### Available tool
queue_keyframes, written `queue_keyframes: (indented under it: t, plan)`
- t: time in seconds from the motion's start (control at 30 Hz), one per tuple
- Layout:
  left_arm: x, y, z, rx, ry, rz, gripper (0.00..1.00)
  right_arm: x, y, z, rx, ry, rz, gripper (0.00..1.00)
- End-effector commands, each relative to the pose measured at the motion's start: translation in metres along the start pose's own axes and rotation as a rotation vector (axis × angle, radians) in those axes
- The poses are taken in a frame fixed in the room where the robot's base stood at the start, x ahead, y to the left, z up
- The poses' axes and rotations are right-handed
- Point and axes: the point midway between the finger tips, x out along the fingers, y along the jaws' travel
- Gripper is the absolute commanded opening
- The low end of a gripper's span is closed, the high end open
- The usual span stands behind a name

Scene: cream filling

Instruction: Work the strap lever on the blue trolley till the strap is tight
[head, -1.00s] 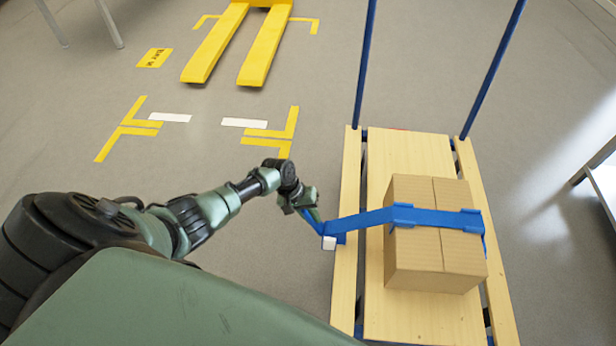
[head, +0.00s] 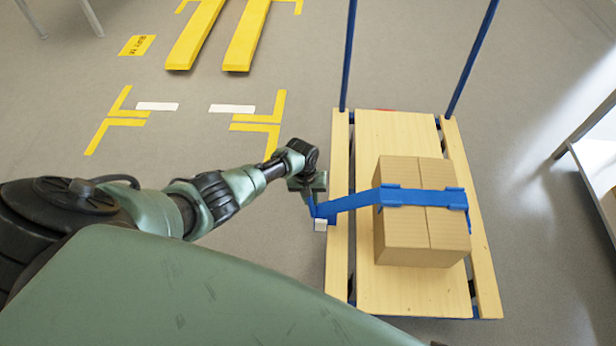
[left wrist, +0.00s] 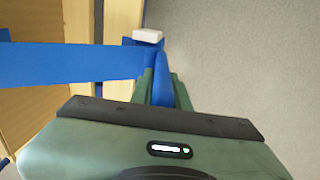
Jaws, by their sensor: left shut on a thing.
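The trolley (head: 345,260) has a pale wooden slatted deck and two blue uprights. A brown cardboard box (head: 423,235) stands on it, with a blue strap (head: 355,199) running across the box to the deck's left edge. There the blue strap lever (head: 312,209) stands nearly upright beside a small white block (head: 320,225). My left gripper (head: 310,196) is shut on the lever's upper part. In the left wrist view the lever (left wrist: 162,90) lies between the two green fingers, and the strap (left wrist: 70,63) runs off left. The right gripper is not in view.
Yellow pallet-truck forks (head: 245,35) and yellow and white floor markings (head: 255,127) lie beyond, at the upper left. A white-topped table or shelf (head: 597,165) stands at the right edge. The grey floor left of the trolley is clear.

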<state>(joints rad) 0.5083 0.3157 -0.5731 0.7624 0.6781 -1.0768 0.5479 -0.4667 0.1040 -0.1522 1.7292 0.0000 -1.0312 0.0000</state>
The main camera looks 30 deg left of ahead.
Motion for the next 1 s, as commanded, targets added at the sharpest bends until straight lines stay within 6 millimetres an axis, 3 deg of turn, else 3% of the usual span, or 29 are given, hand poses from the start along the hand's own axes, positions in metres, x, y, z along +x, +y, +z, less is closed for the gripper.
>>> queue_keyframes:
  t: [0.3,0.33,0.4,0.77,1.0]
  plan:
    - [0.0,0.0,0.0,0.001,0.0,-0.01,0.0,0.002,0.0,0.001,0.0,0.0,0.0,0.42]
    - [0.0,0.0,0.0,0.001,0.0,-0.01,0.25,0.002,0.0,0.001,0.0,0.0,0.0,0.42]
    - [0.0,0.0,0.0,0.001,0.0,-0.01,0.42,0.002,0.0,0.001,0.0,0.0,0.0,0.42]
    - [0.001,-0.002,0.0,-0.002,-0.001,0.0,0.42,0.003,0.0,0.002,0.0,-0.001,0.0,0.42]
    - [0.012,-0.02,0.001,-0.004,-0.002,0.135,0.42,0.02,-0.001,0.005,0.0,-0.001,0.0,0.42]
